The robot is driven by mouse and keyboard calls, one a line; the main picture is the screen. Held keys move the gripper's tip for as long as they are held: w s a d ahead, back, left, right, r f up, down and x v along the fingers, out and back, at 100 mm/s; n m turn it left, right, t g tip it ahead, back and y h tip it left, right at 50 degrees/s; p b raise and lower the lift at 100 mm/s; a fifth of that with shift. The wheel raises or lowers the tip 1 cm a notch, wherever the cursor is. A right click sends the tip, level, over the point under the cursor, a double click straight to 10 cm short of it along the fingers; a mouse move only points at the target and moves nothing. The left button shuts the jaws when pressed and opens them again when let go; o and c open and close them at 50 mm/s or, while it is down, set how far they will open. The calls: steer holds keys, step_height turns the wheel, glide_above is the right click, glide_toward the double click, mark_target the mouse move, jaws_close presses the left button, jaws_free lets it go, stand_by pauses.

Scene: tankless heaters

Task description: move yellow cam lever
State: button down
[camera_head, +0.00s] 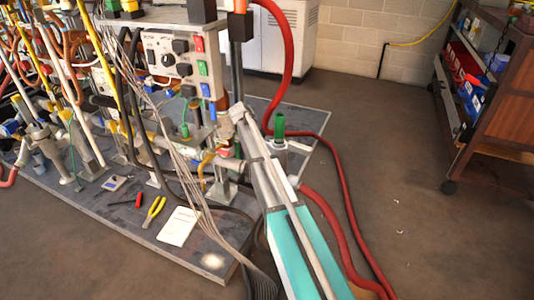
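A small yellow curved piece (207,160), which looks like the yellow cam lever, sits among pipe fittings on the metal skid, just left of my arm. It is too small to tell its exact position or angle. My teal and white arm (300,250) reaches up from the bottom of the view toward these fittings. The far end of my arm is near the fittings, right of the yellow piece. My gripper's fingers cannot be made out there, and whether they touch anything cannot be told.
A control box (182,62) stands above the fittings. A red hose (347,215) runs right of my arm. Open floor lies between it and the shelf cart (497,95).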

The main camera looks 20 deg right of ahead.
steer(key=shift+a, duration=0.2)
steer(key=shift+c, duration=2.4)
jaws_free()
steer(key=shift+d, duration=0.1)
steer(key=shift+d, duration=0.1)
step_height(320, 180, up, 16)
steer(key=a+t+y+p, duration=0.1)
steer(key=t+y+p, duration=0.3)
steer(key=p, duration=1.5)
steer(key=shift+w+y, duration=0.45)
steer(key=shift+y, duration=0.15)
steer(key=shift+a+f, duration=0.1)
steer(key=shift+f, duration=0.25)
